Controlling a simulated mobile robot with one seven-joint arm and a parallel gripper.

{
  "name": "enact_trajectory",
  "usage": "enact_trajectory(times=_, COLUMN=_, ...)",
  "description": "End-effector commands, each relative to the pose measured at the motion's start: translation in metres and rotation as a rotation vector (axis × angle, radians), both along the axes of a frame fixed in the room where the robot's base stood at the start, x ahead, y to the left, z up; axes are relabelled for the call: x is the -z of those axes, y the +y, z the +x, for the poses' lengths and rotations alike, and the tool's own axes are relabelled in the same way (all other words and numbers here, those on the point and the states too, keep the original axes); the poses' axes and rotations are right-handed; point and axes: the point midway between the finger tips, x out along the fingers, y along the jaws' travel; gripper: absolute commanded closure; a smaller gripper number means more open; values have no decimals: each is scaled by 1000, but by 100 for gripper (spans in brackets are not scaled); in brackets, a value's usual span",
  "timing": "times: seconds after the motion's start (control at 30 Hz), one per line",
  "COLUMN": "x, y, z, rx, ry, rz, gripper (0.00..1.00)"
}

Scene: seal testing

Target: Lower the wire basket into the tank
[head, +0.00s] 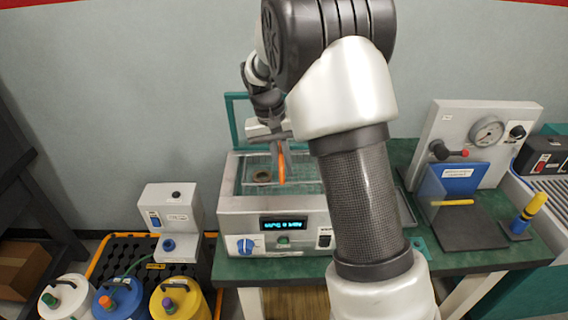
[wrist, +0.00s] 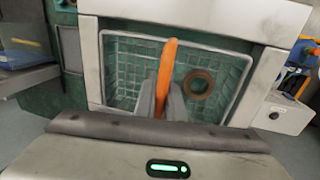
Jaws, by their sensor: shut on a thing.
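The wire basket (wrist: 128,68) has thin pale wires and an orange handle (wrist: 167,70). My gripper (wrist: 165,103) is shut on that handle. In the head view the gripper (head: 279,150) is above the tank (head: 226,203), with the orange handle (head: 282,166) between its fingers. The tank is a pale grey box with a lit display and a blue knob on its front. The basket shows within the outline of the tank's opening; I cannot tell how deep it sits. A brown ring (wrist: 199,84) lies in the basket. My arm hides the tank's right side.
The tank stands on a green bench (head: 262,269). A gauge stand (head: 474,135) and a yellow-handled tool (head: 528,212) are on the right. A small grey device (head: 173,215) and several capped containers (head: 172,300) stand at the left. A teal frame (head: 233,118) rises behind the tank.

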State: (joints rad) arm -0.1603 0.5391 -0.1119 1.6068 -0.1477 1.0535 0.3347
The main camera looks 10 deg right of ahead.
Motion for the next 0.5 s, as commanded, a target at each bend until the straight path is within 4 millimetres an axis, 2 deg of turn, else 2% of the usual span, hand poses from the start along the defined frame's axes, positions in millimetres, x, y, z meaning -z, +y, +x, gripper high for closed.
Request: enact_trajectory(times=0.5, x=28, y=0, z=0, rx=0, ry=0, rz=0, gripper=100)
